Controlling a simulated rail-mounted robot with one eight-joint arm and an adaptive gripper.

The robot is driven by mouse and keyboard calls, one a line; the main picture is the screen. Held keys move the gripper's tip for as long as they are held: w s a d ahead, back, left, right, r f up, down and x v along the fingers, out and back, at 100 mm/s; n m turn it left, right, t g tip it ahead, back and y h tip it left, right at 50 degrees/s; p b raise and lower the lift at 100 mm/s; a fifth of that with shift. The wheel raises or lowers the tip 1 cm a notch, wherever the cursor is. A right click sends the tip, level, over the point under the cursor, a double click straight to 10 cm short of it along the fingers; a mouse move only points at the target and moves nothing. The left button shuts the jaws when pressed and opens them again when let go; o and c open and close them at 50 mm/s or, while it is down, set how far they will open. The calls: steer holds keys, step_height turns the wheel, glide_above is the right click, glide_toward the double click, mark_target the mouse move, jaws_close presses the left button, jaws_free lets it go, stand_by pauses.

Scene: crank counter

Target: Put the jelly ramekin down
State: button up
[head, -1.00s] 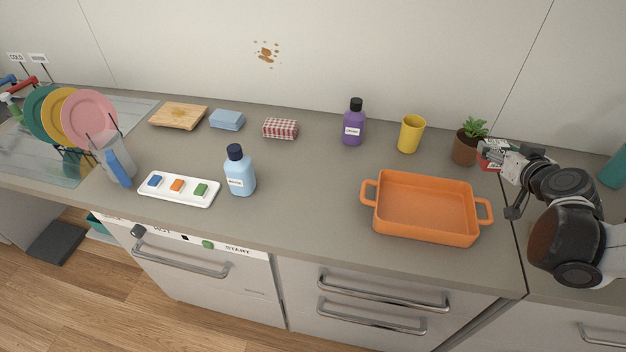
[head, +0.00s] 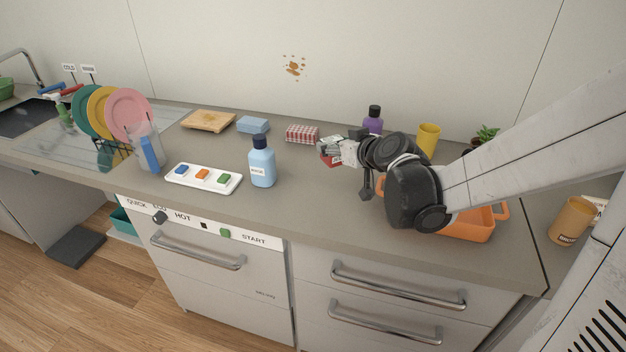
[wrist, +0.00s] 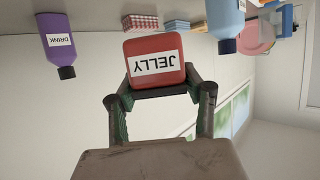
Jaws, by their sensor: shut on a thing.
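The red jelly ramekin (wrist: 155,58) with a white JELLY label fills the middle of the wrist view, where the picture is upside down. My gripper (wrist: 158,88) is shut on it, with a finger on each side. In the head view my gripper (head: 334,149) is over the middle of the counter (head: 300,205), left of the orange baking dish. Only a little red of the ramekin (head: 331,162) shows there; the fingers hide the rest. I cannot tell how high above the counter it is.
The light-blue bottle (head: 262,167) stands left of my gripper, the checked red block (head: 302,134) behind left. The purple bottle (head: 373,124) and yellow cup (head: 428,140) stand behind my arm. My arm partly covers the orange baking dish (head: 470,224). Counter in front of the gripper is clear.

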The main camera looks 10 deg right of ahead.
steer(key=shift+d+f+b, duration=0.1)
steer(key=shift+f+b, duration=0.15)
steer(key=shift+b, duration=0.05)
steer(key=w+d+f, duration=0.1)
steer(key=w+f, duration=0.1)
steer(key=w, duration=0.1)
steer(key=w+d+f, duration=0.1)
steer(key=w+f, duration=0.1)
steer(key=w, duration=0.2)
steer(key=w+d+f+b, duration=0.1)
steer(key=w+d+f, duration=0.1)
steer(key=w, duration=0.2)
steer(key=shift+f, duration=2.4)
steer(key=shift+f+b, duration=0.25)
steer(key=shift+b, duration=0.15)
steer(key=o, duration=1.3)
steer(key=shift+r, duration=0.1)
